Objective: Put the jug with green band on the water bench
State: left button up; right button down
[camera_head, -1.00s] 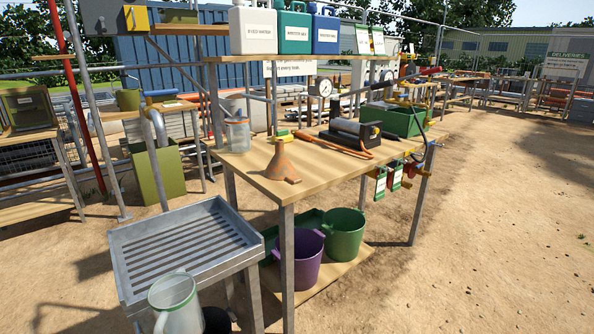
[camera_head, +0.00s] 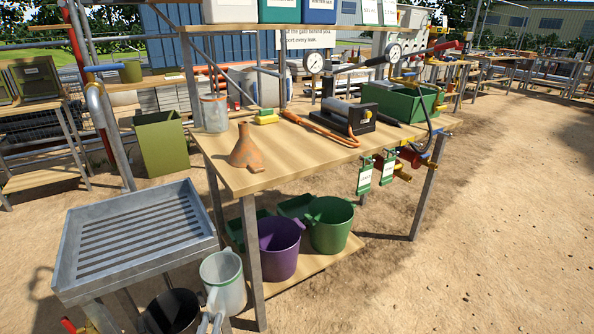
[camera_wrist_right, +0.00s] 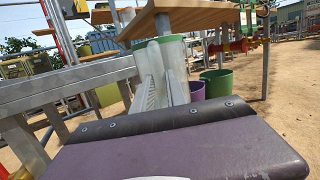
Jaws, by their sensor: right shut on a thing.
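The jug with green band (camera_head: 226,285) is a pale, translucent jug with a green rim. It is upright at the bottom of the head view, between the slatted metal tray and the wooden bench, below the bench top. My right gripper (camera_head: 213,321) is shut on its handle side. In the right wrist view, the jug (camera_wrist_right: 165,57) stands just beyond the fingers (camera_wrist_right: 164,92), which partly hide it. The wooden bench (camera_head: 235,178) is close behind the jug; no label shows which bench is the water bench. My left gripper is out of view.
Purple (camera_head: 280,248) and green (camera_head: 330,225) buckets stand underneath. The right-hand ground is open.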

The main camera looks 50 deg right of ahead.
aim_at(295, 141)
jog(key=k+l, duration=0.1)
jog(key=l, duration=0.3)
jog(key=k+l, duration=0.15)
jog(key=l, duration=0.25)
jog(key=k+l, duration=0.1)
jog(key=l, duration=0.35)
jog(key=k+l+u, duration=0.1)
jog(key=l, duration=0.3)
jog(key=k+l, duration=0.15)
jog(key=l, duration=0.25)
jog(key=k+l, duration=0.1)
jog(key=l, duration=0.3)
jog(key=k+l, duration=0.15)
jog(key=l, duration=0.25)
